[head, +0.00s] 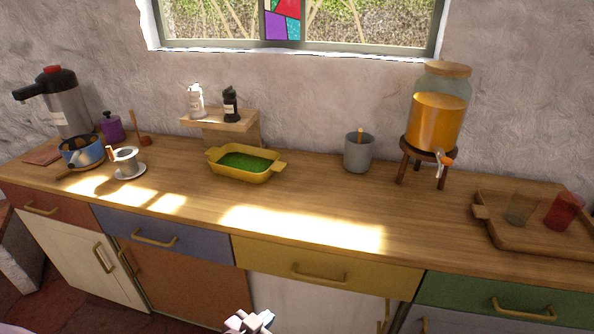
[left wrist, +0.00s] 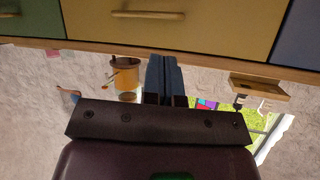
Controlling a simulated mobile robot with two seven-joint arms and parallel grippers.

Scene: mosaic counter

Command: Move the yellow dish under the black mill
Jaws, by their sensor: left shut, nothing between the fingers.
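The yellow dish (head: 238,176) has two handles and green contents. It sits on the counter in front of the small wooden stand. The black mill (head: 230,104) stands upright on top of that stand, beside a white bottle, above and behind the dish. My left gripper (head: 248,321) shows at the bottom edge of the head view, in front of the counter and well away from the dish. In the left wrist view its fingers (left wrist: 163,80) are together and empty. The dish is not clearly seen in that view. My right gripper is not in view.
The wooden stand (head: 247,128) backs onto the wall. A grey cup (head: 358,154) and a juice dispenser (head: 436,125) are to the right, with a wooden tray (head: 486,213) beyond. A white dripper (head: 127,162) and blue pot (head: 82,152) are left. The counter front is clear.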

